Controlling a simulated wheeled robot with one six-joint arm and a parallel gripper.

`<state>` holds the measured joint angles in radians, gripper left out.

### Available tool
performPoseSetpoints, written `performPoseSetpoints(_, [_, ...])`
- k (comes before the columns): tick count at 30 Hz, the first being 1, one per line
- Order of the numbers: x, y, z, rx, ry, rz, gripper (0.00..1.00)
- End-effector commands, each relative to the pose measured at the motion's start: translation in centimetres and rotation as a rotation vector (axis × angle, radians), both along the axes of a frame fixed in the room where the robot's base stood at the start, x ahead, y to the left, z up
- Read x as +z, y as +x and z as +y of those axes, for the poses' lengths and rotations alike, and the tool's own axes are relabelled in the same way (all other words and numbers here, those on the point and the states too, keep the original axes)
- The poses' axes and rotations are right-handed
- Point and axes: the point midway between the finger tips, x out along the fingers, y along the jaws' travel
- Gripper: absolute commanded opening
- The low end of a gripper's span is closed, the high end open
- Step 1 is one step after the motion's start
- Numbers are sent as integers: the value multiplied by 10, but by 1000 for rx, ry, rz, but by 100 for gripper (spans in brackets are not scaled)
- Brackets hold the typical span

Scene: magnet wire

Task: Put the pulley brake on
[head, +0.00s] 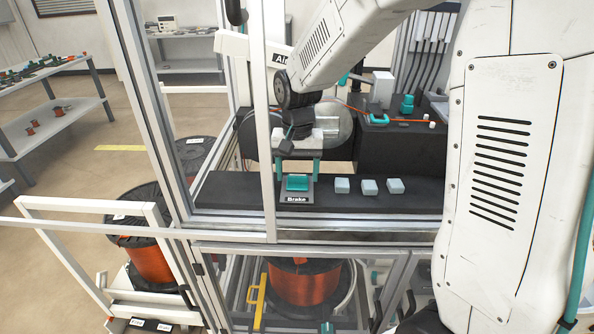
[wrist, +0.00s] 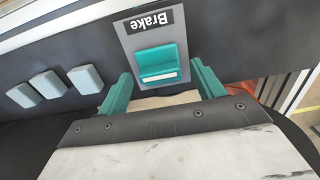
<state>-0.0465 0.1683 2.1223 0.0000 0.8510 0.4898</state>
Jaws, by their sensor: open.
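The brake switch is a teal rocker (head: 297,183) on a grey plate labelled "Brake", set on the dark front ledge. In the wrist view the rocker (wrist: 157,63) lies ahead between my fingertips, with a pale strip along its edge nearest my gripper. The "Brake" label (wrist: 150,22) reads upside down there. My gripper (head: 298,175) is open and empty, its teal fingers pointing at the plate from just behind it in the head view. In the wrist view the fingers (wrist: 161,74) stand either side of the rocker; I cannot tell whether they touch the plate.
Several pale square buttons (head: 368,187) sit on the ledge right of the switch. A silver frame post (head: 265,130) stands left of my gripper. A dark block (head: 400,150) with teal wire guides and orange wire rises behind. Copper wire spools (head: 300,285) stand below.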

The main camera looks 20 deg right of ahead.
Motion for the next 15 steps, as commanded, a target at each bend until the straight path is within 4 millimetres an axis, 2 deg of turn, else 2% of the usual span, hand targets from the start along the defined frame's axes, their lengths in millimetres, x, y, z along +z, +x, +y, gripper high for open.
performPoseSetpoints(6, [0,0,0,0,0,0,67])
performPoseSetpoints(7, [0,0,0,0,0,0,62])
performPoseSetpoints(11, [0,0,0,0,0,0,26])
performPoseSetpoints(12, [0,0,0,0,0,0,22])
performPoseSetpoints(15, [0,0,0,1,0,0,22])
